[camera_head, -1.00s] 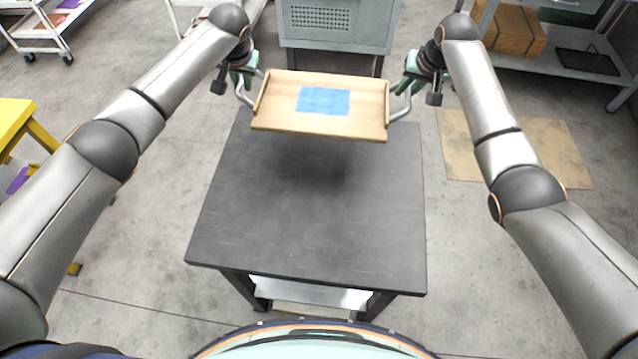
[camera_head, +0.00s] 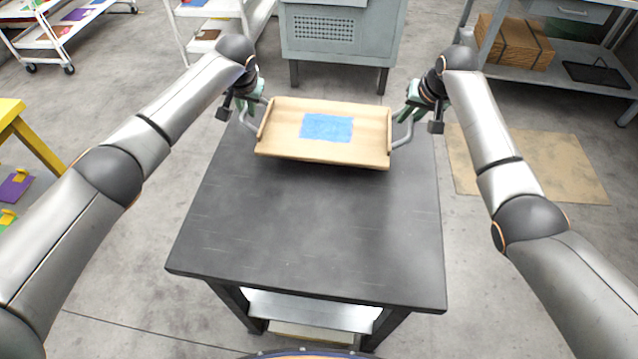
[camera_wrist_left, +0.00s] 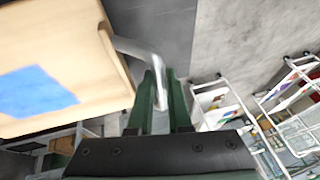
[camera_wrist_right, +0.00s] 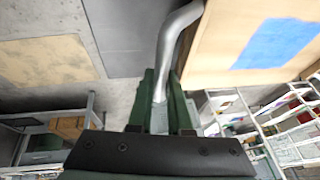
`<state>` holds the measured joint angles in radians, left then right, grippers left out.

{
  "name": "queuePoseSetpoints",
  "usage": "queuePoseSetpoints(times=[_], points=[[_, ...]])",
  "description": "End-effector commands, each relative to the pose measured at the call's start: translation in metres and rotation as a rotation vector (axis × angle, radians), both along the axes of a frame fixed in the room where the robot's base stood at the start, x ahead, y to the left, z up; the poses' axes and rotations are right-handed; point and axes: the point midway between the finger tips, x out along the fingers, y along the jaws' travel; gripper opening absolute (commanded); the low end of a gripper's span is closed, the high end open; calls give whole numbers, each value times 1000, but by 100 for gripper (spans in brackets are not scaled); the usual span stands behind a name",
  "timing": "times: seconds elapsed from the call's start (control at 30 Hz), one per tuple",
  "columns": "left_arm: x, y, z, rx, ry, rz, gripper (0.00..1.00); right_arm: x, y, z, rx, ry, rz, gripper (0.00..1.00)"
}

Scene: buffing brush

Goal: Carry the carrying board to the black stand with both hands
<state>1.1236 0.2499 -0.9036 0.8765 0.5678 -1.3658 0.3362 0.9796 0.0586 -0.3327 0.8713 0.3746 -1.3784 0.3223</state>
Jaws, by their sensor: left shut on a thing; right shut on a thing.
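The carrying board (camera_head: 372,132) is a light wooden tray with a blue patch (camera_head: 326,127) and bent grey metal handles at its sides. It is roughly level over the far part of the black stand (camera_head: 300,235), a dark table. I cannot tell whether its underside touches the top. My left gripper (camera_head: 248,98) is shut on the left handle, shown in the left wrist view (camera_wrist_left: 138,50). My right gripper (camera_head: 414,100) is shut on the right handle, shown in the right wrist view (camera_wrist_right: 175,40). The board hides part of the stand's far edge.
The stand's near top is bare. A grey cabinet (camera_head: 338,40) stands beyond it. A white cart (camera_head: 215,25) is at the back, shelves with brown boxes (camera_head: 515,40) at back right, and a yellow table (camera_head: 25,125) at left. A cardboard sheet (camera_head: 525,165) lies on the floor.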

Motion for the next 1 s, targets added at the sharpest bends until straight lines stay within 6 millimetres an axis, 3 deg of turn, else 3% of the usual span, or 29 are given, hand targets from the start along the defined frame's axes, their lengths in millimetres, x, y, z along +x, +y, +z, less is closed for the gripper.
queuePoseSetpoints(times=[0.37, 1.0], points=[[0, 1, -8, 2, -2, 2, 0, 1, -1, -8, -2, -2, -2, 0], [0, 1, -44, 2, -2, 2, 0, 0, -1, -44, -2, -2, -2, 0]])
